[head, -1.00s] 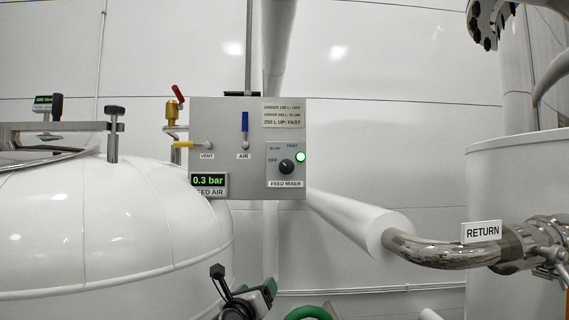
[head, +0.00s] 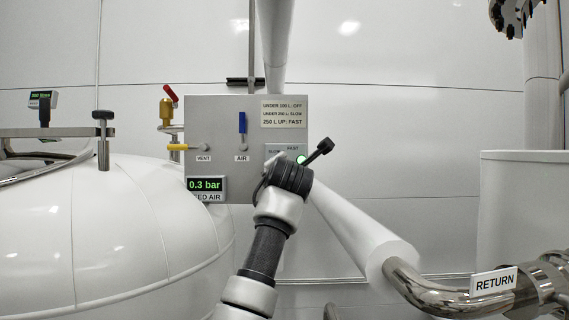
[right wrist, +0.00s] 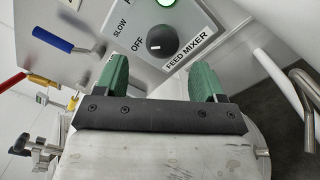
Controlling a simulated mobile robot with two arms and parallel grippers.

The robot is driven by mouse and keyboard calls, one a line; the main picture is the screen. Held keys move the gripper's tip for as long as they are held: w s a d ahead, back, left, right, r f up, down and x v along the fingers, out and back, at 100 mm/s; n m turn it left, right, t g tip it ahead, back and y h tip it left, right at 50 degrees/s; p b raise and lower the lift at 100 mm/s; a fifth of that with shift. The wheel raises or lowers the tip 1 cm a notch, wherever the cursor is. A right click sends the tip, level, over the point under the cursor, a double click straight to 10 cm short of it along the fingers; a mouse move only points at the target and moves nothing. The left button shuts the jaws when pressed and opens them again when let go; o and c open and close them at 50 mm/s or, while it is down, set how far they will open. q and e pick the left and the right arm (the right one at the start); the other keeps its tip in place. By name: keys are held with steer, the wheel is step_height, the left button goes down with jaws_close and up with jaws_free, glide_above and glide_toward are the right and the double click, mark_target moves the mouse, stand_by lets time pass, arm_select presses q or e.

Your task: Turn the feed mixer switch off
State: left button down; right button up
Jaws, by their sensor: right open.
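The feed mixer switch is a round black knob (right wrist: 160,42) on a grey plate labelled OFF, SLOW and FEED MIXER in the right wrist view. Which label its pointer faces is not clear. My right gripper (right wrist: 160,64) is open and empty, with its green fingers apart. The knob appears ahead of the gap between them, with no visible contact. In the head view my right arm covers the knob and most of its plate (head: 272,150), and the gripper is hidden behind the wrist. A lit green lamp (head: 301,158) shows beside the wrist. My left gripper is not in view.
The grey panel (head: 215,125) also carries a blue AIR lever (head: 242,123), a yellow VENT lever (head: 178,147) and a 0.3 bar display (head: 205,184). A white tank (head: 120,235) stands left. A white pipe (head: 355,225) runs below right.

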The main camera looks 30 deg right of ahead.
steer(key=p+x, duration=0.3)
steer(key=x, duration=0.3)
steer(key=shift+d, duration=0.2)
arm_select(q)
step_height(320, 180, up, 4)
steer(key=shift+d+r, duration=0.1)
arm_select(e)
steer(key=shift+f, duration=0.1)
steer(key=c, duration=0.9)
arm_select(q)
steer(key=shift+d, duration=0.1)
